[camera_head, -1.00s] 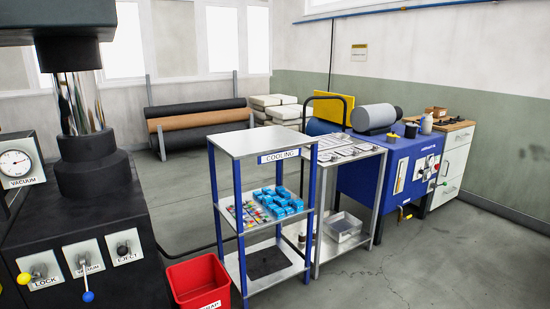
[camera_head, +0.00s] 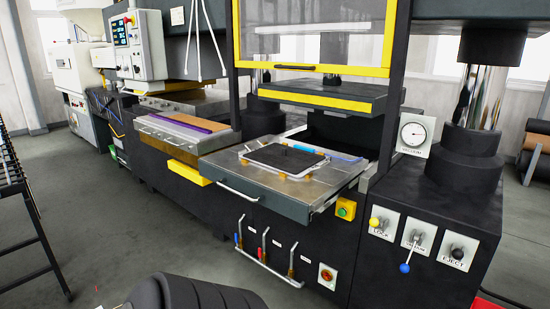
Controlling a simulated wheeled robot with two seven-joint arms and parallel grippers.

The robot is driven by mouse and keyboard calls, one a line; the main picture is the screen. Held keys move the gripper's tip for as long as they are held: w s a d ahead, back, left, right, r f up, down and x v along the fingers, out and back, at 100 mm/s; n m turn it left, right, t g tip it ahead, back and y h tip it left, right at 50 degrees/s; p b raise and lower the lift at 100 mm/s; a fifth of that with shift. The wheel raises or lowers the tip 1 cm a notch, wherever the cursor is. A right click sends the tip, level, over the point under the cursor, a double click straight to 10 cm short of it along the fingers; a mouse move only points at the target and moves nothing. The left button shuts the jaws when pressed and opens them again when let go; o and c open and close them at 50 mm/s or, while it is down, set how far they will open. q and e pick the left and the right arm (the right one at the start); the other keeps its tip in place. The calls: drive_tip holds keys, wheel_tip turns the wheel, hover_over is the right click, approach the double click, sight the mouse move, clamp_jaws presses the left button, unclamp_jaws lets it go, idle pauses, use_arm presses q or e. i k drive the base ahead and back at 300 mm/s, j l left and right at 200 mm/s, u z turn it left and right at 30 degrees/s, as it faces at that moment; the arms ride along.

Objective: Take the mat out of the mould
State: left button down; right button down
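The black mat (camera_head: 284,159) lies flat in a light metal frame on the mould plate (camera_head: 231,168), which is drawn out at the front of the press. Orange-yellow pieces sit at the frame's edges, and a blue piece (camera_head: 305,151) lies at its back. The mould drawer has a front handle (camera_head: 238,191). Neither gripper is in view.
A yellow-framed guard (camera_head: 311,70) is raised above the plate. A gauge (camera_head: 413,132) stands at right. A second machine bed with a brown and purple sheet (camera_head: 194,134) adjoins at left. A black rack (camera_head: 22,200) stands at the left edge.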

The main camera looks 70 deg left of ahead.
sight(294, 160)
drive_tip(key=u, duration=1.65)
